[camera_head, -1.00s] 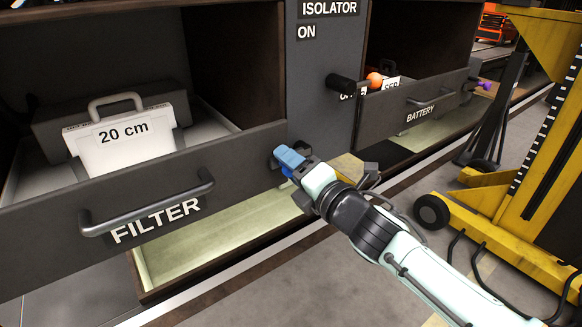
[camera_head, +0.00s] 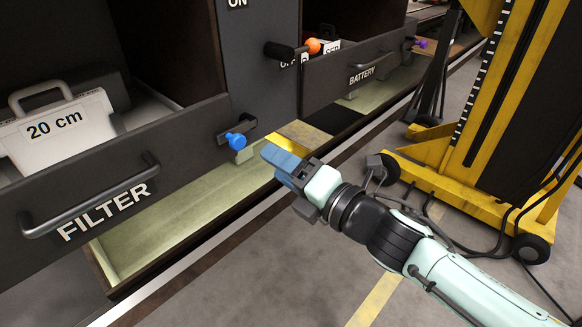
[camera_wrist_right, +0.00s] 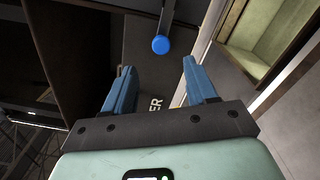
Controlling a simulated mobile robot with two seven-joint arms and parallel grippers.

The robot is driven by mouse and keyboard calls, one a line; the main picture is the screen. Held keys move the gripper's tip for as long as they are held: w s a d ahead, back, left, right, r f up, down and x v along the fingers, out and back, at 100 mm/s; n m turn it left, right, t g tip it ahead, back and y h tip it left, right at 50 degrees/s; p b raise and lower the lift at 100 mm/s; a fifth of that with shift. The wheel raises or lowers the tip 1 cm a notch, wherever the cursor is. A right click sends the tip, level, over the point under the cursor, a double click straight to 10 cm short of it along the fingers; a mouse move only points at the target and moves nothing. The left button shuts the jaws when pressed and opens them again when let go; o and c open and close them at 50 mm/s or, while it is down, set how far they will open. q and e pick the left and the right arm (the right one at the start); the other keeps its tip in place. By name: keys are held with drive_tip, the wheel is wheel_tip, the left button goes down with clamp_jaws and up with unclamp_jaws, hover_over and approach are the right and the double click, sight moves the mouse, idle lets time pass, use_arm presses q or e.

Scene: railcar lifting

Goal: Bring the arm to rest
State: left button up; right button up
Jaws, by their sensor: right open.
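My right arm comes in from the lower right of the head view. Its gripper (camera_head: 281,161) has blue fingers and hangs free in front of the dark panel, apart from the blue knob (camera_head: 235,141). In the right wrist view the gripper (camera_wrist_right: 160,88) has its two blue fingers spread with nothing between them. The blue knob (camera_wrist_right: 161,44) shows beyond the fingertips there, clear of both. My left gripper is not in view.
The filter drawer (camera_head: 170,190) with a handle is at left, holding a white filter box (camera_head: 55,135) marked 20 cm. The battery drawer (camera_head: 350,80) is behind, near a black lever with an orange ball (camera_head: 313,46). A yellow lift (camera_head: 450,185) stands at right. Open floor lies in front.

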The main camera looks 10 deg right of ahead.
drive_tip(key=shift+v, duration=0.95)
drive_tip(key=shift+f, duration=0.1)
